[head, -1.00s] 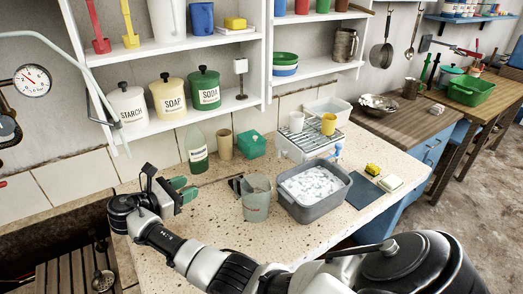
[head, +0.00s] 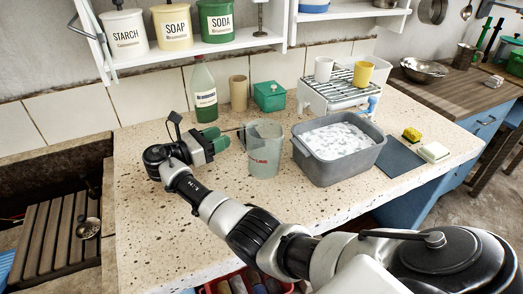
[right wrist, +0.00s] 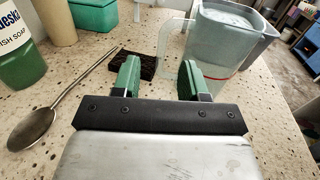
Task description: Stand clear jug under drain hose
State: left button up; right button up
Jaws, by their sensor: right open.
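The clear jug (head: 265,158) stands upright on the speckled counter, left of the grey tub, its handle facing left toward my right gripper. My right gripper (head: 216,139) is open and empty, with green fingers, just left of the handle. In the right wrist view the jug (right wrist: 212,50) is ahead and to the right; the open fingers (right wrist: 159,80) are short of its handle, not around it. A short light-blue spout or hose (head: 372,106) hangs at the right side of the white wire-topped rack; I cannot tell whether it is the drain hose. My left gripper is out of view.
The grey tub (head: 325,176) of white suds stands right of the jug. The rack (head: 312,100) holds two cups. The soap bottle (head: 204,95), tan cup (head: 238,94) and green box (head: 269,97) stand behind. A spoon (right wrist: 32,128) lies left of my gripper. The front counter is clear.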

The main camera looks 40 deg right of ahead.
aim_at(242, 128)
jog(key=d, duration=0.7)
jog(key=shift+s+d+f, duration=0.3)
jog(key=shift+d, duration=0.1)
grip_shut()
